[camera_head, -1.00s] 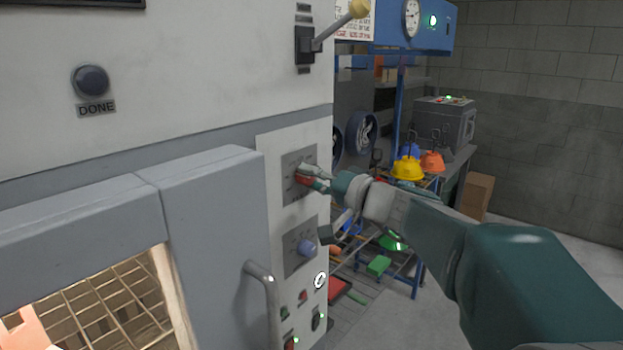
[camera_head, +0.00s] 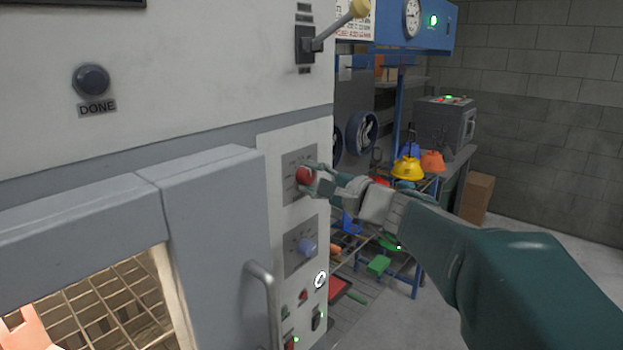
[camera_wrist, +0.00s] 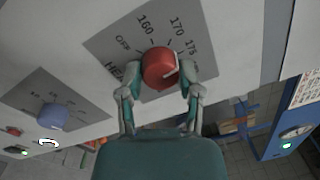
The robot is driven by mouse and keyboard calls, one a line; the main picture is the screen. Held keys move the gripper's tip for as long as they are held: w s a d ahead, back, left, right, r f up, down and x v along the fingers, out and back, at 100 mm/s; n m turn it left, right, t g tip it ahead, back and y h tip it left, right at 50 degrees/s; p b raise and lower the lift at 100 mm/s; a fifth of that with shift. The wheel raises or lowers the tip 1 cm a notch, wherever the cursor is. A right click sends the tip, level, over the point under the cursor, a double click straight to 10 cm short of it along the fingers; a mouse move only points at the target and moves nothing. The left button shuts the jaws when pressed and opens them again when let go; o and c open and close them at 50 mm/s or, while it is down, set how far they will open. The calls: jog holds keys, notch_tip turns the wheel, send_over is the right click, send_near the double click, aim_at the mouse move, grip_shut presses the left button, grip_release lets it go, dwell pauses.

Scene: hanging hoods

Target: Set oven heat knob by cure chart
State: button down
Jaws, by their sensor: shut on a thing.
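The red heat knob (camera_head: 304,175) is on the oven's control panel, on a grey dial plate (camera_head: 298,196). In the wrist view the knob (camera_wrist: 159,68) sits among the marks OFF, 160, 170 and 175. A white line shows on the knob's right side, beside the right finger; its exact reading is unclear. My gripper (camera_wrist: 160,80) is shut on the red knob, one finger on each side. In the head view my gripper (camera_head: 318,180) reaches it from the right. A white sign with red print (camera_head: 356,18) is at the top; its text is too small to read.
A blue knob (camera_head: 306,247) is below the red one, with small switches lower down. A door handle (camera_head: 265,300) sticks out at the left. A yellow-knobbed lever (camera_head: 335,25) is above. A rack with coloured hoods (camera_head: 407,168) stands behind my arm.

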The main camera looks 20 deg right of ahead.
jog(key=m, duration=0.4)
jog(key=shift+f+m, duration=0.25)
jog(key=shift+m, duration=0.15)
jog(key=m, duration=0.4)
jog(key=shift+f+m+h, duration=0.15)
jog(key=shift+m+h, duration=0.15)
jog(key=shift+m, duration=0.1)
jog(key=m, duration=0.4)
jog(key=shift+m, duration=0.3)
jog(key=shift+a+m, duration=0.1)
jog(key=shift+m, duration=1.8)
jog(key=shift+c, duration=1.3)
grip_release()
jog(key=shift+r, duration=0.2)
